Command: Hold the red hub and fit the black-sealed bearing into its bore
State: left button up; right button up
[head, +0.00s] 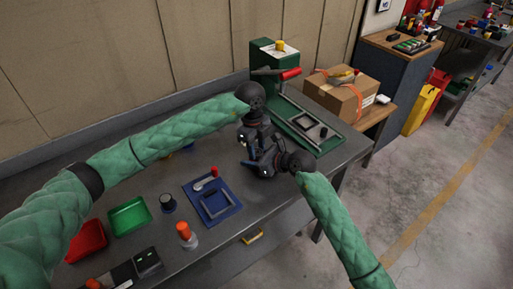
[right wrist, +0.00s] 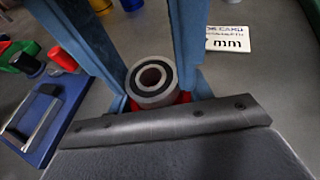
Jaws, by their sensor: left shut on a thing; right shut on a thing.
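In the right wrist view a ring-shaped bearing (right wrist: 152,82) with a black seal sits between the blue fingers of my right gripper (right wrist: 150,75), which is shut on it. A little of the red hub (right wrist: 184,98) shows just beneath the bearing; most of it is hidden. I cannot tell whether the bearing is in the bore or only above it. In the head view my left gripper (head: 251,140) and my right gripper (head: 250,163) meet closely over the bench. The left one is shut, apparently on the hub, which the grippers hide there.
A green bin (head: 130,216), a red bin (head: 88,240) and an orange-capped bottle (head: 186,235) stand left. A green press (head: 285,103) stands behind. A white card (right wrist: 232,39) lies on the bench.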

pick_arm(q)
jog(key=shift+f, duration=0.45)
pick_arm(e)
jog(key=shift+s+f, duration=0.1)
jog(key=shift+f, duration=0.1)
pick_arm(q)
jog(key=shift+s+f, duration=0.1)
jog(key=shift+f, duration=0.2)
jog(key=o, duration=1)
jog(key=shift+a+f, duration=0.1)
jog(key=shift+f, duration=0.05)
pick_arm(e)
jog(key=shift+o, duration=0.2)
jog(key=shift+a+r, duration=0.1)
pick_arm(q)
jog(key=shift+o, duration=0.5)
pick_arm(e)
jog(key=shift+r, duration=0.25)
pick_arm(q)
jog(key=shift+r, duration=0.35)
notch_tip(320, 180, up, 13)
jog(key=w, duration=0.1)
jog(key=shift+a, duration=0.45)
jog(key=shift+w, duration=0.15)
pick_arm(e)
jog(key=shift+f, duration=0.2)
